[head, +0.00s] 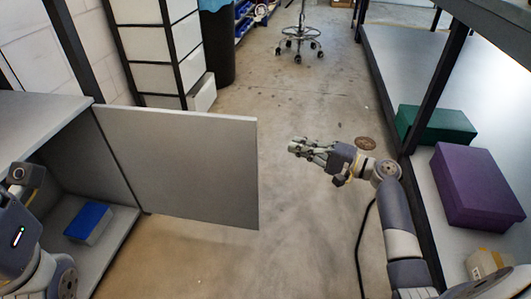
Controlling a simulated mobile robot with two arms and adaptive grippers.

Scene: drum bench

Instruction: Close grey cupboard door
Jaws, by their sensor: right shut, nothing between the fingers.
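The grey cupboard door (185,165) stands open, hinged near the cupboard's far side and sticking out to the right across the aisle. The grey cupboard (45,125) is at the left, with its inside in view. My right gripper (296,147) is shut and empty, pointing left, to the right of the door's free edge with a gap between them. My left arm shows at the lower left, but its gripper is not in view.
A blue-topped box (88,222) sits inside the cupboard. A purple box (478,187) and a green box (437,125) rest on the right shelf. A black cable (361,240) lies on the floor. The floor beyond the door is mostly clear up to a wheeled stool (298,38).

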